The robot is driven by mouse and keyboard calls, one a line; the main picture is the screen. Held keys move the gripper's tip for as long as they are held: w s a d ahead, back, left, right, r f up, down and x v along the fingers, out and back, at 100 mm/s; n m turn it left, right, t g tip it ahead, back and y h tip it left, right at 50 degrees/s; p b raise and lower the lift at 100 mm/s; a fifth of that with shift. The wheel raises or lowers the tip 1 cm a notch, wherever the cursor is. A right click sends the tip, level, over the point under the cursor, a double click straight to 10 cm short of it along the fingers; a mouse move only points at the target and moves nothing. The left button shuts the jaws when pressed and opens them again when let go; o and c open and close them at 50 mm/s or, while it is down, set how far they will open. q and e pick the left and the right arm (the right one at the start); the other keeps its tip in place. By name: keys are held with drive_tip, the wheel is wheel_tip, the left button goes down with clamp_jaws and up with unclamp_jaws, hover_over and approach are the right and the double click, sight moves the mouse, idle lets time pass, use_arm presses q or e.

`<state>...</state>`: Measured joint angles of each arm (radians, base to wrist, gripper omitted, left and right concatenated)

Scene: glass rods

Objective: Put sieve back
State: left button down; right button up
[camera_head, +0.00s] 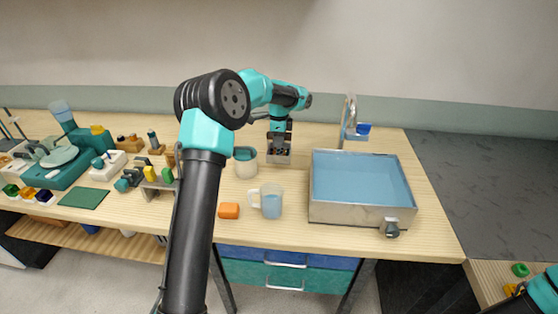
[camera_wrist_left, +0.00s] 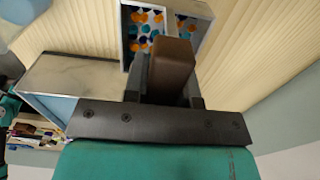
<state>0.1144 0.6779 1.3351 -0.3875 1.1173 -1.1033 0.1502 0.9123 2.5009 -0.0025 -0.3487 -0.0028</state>
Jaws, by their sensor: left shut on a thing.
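My left gripper (camera_head: 280,138) hangs low over a small grey box (camera_head: 279,158) at the back middle of the table. In the left wrist view it is shut on a brown block-like handle (camera_wrist_left: 172,65), which I take to be the sieve's grip. Just beyond the handle is the grey box with two compartments (camera_wrist_left: 148,12). Orange, blue and white beads show in both. The sieve's body is hidden by the handle and fingers, so I cannot tell whether it touches the box. My right gripper is out of view.
A metal basin of blue water (camera_head: 360,178) stands right of the box, with a tap (camera_head: 349,112) behind. A green mat (camera_head: 83,199) lies left.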

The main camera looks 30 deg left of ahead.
sight(279, 154)
use_arm(q)
drive_tip(key=shift+f, duration=1.05)
drive_tip(key=shift+f, duration=0.1)
drive_tip(key=shift+f, duration=2.4)
drive_tip(key=shift+f, duration=0.15)
drive_tip(key=c, duration=0.9)
unclamp_jaws()
wheel_tip(279, 154, up, 12)
drive_tip(key=shift+r, duration=0.15)
